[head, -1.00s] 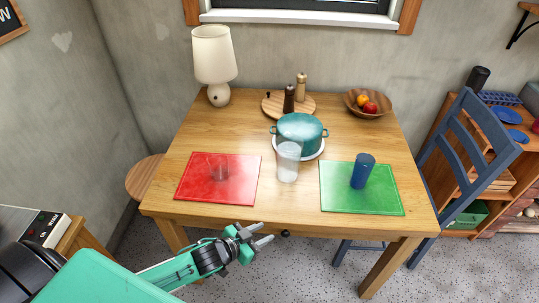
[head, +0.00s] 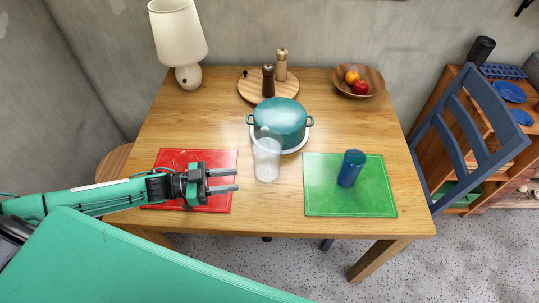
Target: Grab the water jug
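The water jug (head: 267,160) is a clear, frosted-looking upright vessel in the middle of the wooden table, in front of the teal pot (head: 280,119). My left gripper (head: 236,180) is over the red mat (head: 195,157), to the left of the jug and apart from it. Its two fingers point right toward the jug, with a gap between them and nothing held. The clear glass on the red mat is hidden behind my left arm and gripper. My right gripper is not in view.
A blue cup (head: 351,168) stands on the green mat (head: 375,198) to the right. The pot rests on a white plate close behind the jug. A round board (head: 250,93) with two mills, a fruit bowl (head: 374,88) and a lamp (head: 178,40) stand farther back. A blue chair (head: 455,160) is at the right.

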